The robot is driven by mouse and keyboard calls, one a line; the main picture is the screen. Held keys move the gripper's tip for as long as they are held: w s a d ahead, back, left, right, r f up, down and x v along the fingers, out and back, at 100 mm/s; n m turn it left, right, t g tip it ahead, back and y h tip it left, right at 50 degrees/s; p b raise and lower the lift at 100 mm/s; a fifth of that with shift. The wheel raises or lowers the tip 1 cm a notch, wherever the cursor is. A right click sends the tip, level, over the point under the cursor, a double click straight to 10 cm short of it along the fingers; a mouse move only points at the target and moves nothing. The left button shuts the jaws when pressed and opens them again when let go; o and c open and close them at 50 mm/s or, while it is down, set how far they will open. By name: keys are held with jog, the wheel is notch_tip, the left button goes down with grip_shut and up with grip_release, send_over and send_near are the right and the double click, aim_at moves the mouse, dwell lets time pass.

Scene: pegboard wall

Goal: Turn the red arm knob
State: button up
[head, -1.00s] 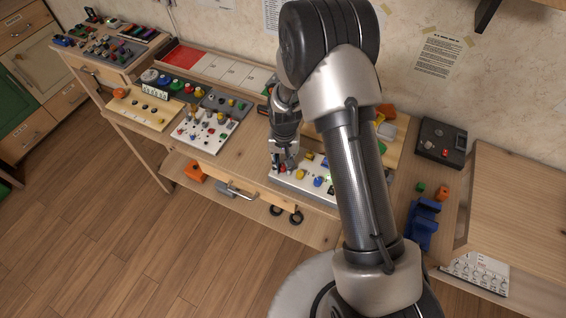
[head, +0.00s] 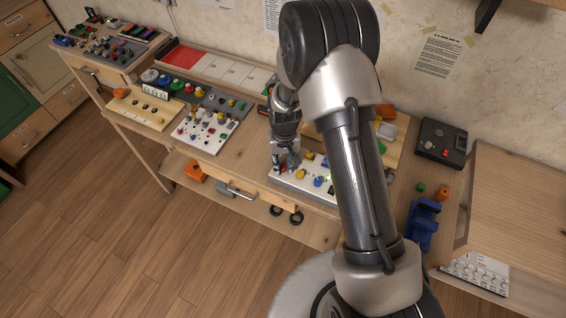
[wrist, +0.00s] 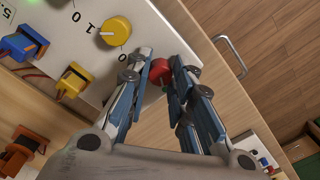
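The red knob (wrist: 160,70) shows in the wrist view near the edge of a pale control panel (wrist: 82,51). My gripper (wrist: 162,66) has its two blue-padded fingers on either side of the knob, with little or no gap, and looks shut on it. The fingers hide part of the knob's sides. In the head view my gripper (head: 286,161) is at the left end of the white panel (head: 288,183), and the knob is hard to make out there.
A yellow dial (wrist: 115,32) sits close to the left finger, with a blue part (wrist: 18,45) farther left. A drawer handle (wrist: 231,56) lies beyond the panel edge. A second white panel (head: 205,130) stands to the left on the bench. A blue part (head: 424,222) lies to the right.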

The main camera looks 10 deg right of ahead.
jog(key=o, duration=0.4)
notch_tip(320, 180, up, 12)
jog(key=shift+d, duration=0.15)
dwell(0.5)
dwell(0.3)
notch_tip(320, 180, up, 9)
jog(key=t, duration=0.1)
send_over(284, 166)
jog(key=s+d, duration=0.1)
jog(key=s, duration=0.2)
jog(key=s+d+r+t, duration=0.1)
jog(key=s+d+r, duration=0.1)
jog(key=s+r, duration=0.65)
jog(key=s+r+t, duration=0.1)
jog(key=s+r, duration=0.1)
jog(key=s, duration=0.4)
jog(key=s+d+r+t, duration=0.1)
jog(key=s+r, duration=0.2)
jog(key=s, duration=0.4)
jog(key=shift+s+d+t, duration=0.25)
jog(key=shift+d+t, duration=0.05)
